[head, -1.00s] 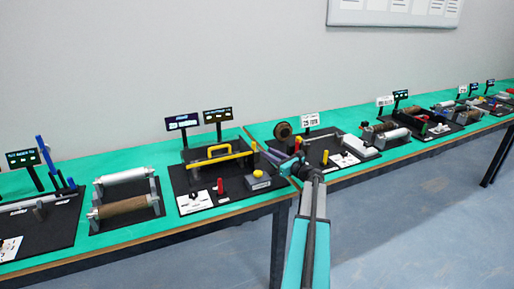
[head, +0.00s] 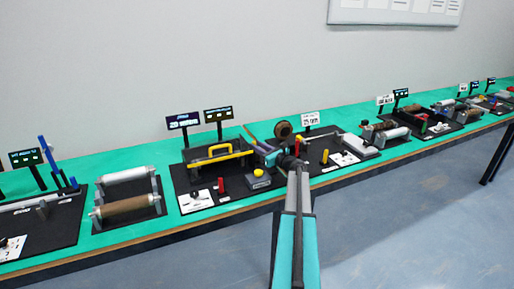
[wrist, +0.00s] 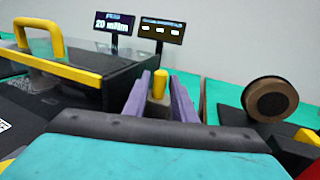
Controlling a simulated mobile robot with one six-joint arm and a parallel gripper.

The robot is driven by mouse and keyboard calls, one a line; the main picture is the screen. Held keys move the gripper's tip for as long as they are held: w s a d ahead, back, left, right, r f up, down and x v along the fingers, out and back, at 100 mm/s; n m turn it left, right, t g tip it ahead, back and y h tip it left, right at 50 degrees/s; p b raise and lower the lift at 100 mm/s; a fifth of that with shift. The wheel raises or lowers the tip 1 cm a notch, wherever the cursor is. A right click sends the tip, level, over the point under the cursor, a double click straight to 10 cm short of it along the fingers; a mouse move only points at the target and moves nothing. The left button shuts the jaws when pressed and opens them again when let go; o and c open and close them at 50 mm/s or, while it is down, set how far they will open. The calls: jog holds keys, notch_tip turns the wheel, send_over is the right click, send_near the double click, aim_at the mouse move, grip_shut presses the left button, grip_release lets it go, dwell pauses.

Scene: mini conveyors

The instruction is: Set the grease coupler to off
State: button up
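No readable label names the grease coupler, so I cannot tell for sure which part it is. In the wrist view a short yellow-topped post (wrist: 160,84) on a grey foot stands between the two purple fingers of my gripper (wrist: 159,106). The fingers are apart, with visible space around the post; contact cannot be told. In the head view my gripper (head: 263,149) is at the right end of the conveyor station with the yellow bar (head: 218,159), and it hides the post there.
A red lever (head: 221,186) and a grey box with a yellow button (head: 258,174) stand in front. Two displays (head: 183,121) rise behind; one reads 20 m/min. A brown roll (head: 284,129) is to the right. The wrist view shows a clear guard left of the fingers.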

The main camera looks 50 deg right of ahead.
grip_shut()
jog(key=shift+s+d, duration=0.35)
jog(key=shift+d, duration=0.45)
jog(key=shift+s+d, duration=0.3)
jog(key=shift+d, duration=0.45)
grip_release()
jog(key=shift+s, duration=0.1)
